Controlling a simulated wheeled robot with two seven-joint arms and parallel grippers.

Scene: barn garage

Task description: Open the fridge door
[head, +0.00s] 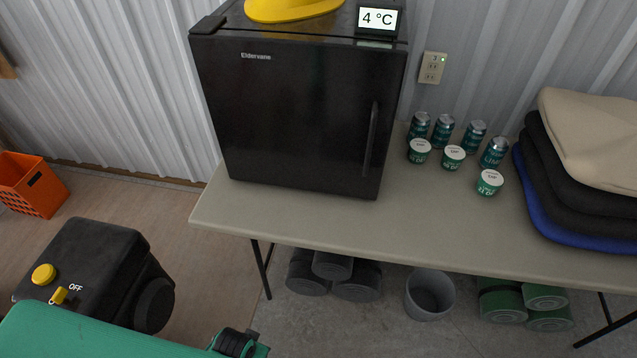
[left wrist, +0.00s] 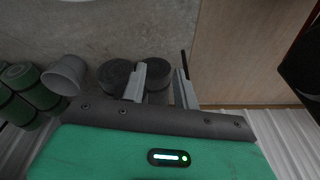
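The black mini fridge (head: 290,120) stands on the left end of a long table in the head view. Its front door is shut. A dark vertical bar handle (head: 370,138) is on the door's right side. In the left wrist view my left gripper (left wrist: 160,85) shows two pale fingers apart with nothing seen between them. It points toward the floor area with rolls and a bin, and the fridge handle is not recognisable there. Part of my green left arm shows at the bottom left of the head view, apart from the fridge. My right gripper is not in view.
A yellow hard hat (head: 290,8) and a temperature display (head: 378,19) sit atop the fridge. Several cans (head: 444,130) and small tubs stand right of it on the table (head: 420,220). Folded cushions (head: 590,150) lie farther right. A black machine (head: 95,265) stands on the floor at left.

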